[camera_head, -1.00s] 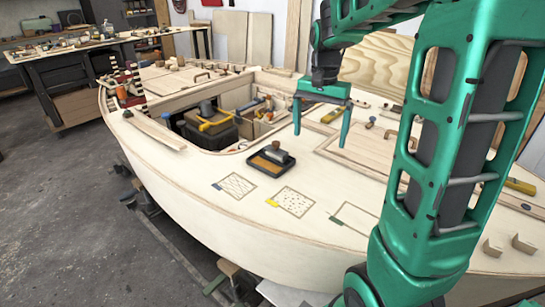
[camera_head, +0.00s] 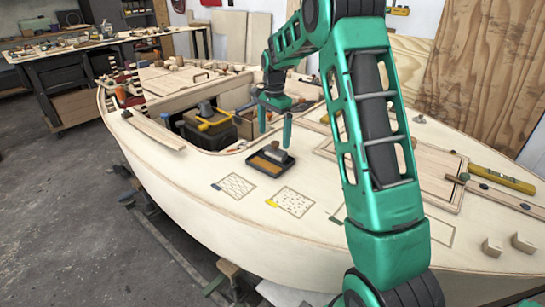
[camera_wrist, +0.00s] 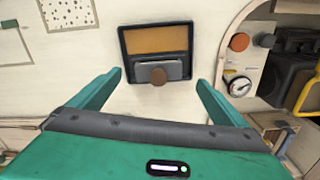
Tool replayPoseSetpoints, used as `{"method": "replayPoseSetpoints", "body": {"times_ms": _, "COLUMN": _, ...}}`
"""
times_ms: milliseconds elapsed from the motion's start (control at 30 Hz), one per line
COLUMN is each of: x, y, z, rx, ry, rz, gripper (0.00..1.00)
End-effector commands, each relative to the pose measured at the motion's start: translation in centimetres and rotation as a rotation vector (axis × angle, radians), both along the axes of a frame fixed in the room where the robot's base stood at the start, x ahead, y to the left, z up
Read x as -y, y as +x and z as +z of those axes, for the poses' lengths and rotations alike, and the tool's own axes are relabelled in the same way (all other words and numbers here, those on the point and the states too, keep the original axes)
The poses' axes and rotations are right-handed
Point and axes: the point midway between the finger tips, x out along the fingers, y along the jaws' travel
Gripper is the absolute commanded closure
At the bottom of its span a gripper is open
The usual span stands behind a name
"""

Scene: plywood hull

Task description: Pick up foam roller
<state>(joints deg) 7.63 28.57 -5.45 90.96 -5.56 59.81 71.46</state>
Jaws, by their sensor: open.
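A small dark tray (camera_head: 254,166) with a brown-orange floor lies on the pale deck; it also shows in the wrist view (camera_wrist: 125,45). What looks like the foam roller, a pale grey block with a dark upper part, sits in the tray (camera_head: 274,153). In the wrist view the roller (camera_wrist: 176,68) is a grey block with a round brown knob, at the tray's near edge. My gripper (camera_head: 275,126) is open and empty, pointing down above the deck by the tray. In the wrist view the roller lies between the open fingers (camera_wrist: 160,79), apart from both.
An open hatch (camera_head: 178,140) beyond the tray holds a dark toolbox (camera_head: 207,135) with a yellow tool on it. Patterned squares (camera_head: 234,186) lie flat on the near deck. A yellow level (camera_head: 502,179) and small wooden blocks (camera_head: 492,247) are at right.

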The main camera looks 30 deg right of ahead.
Motion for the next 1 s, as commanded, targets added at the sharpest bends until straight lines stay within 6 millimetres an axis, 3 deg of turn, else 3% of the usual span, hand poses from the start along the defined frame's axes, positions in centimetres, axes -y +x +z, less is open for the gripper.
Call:
{"method": "replayPoseSetpoints", "body": {"times_ms": 233, "x": 0.2, "y": -0.1, "z": -1.7, "rx": -0.001, "ry": 0.0, "rz": 0.0, "gripper": 0.03}}
{"method": "replayPoseSetpoints", "body": {"times_ms": 533, "x": 0.6, "y": -0.2, "z": -5.5, "rx": 0.0, "ry": -0.001, "rz": 0.001, "gripper": 0.03}}
{"method": "replayPoseSetpoints", "body": {"times_ms": 867, "x": 0.6, "y": -0.2, "z": -6.1, "rx": 0.0, "ry": -0.001, "rz": 0.001, "gripper": 0.03}}
{"method": "replayPoseSetpoints", "body": {"times_ms": 1000, "x": 0.6, "y": -0.2, "z": -6.1, "rx": 0.001, "ry": -0.001, "rz": 0.001, "gripper": 0.36}}
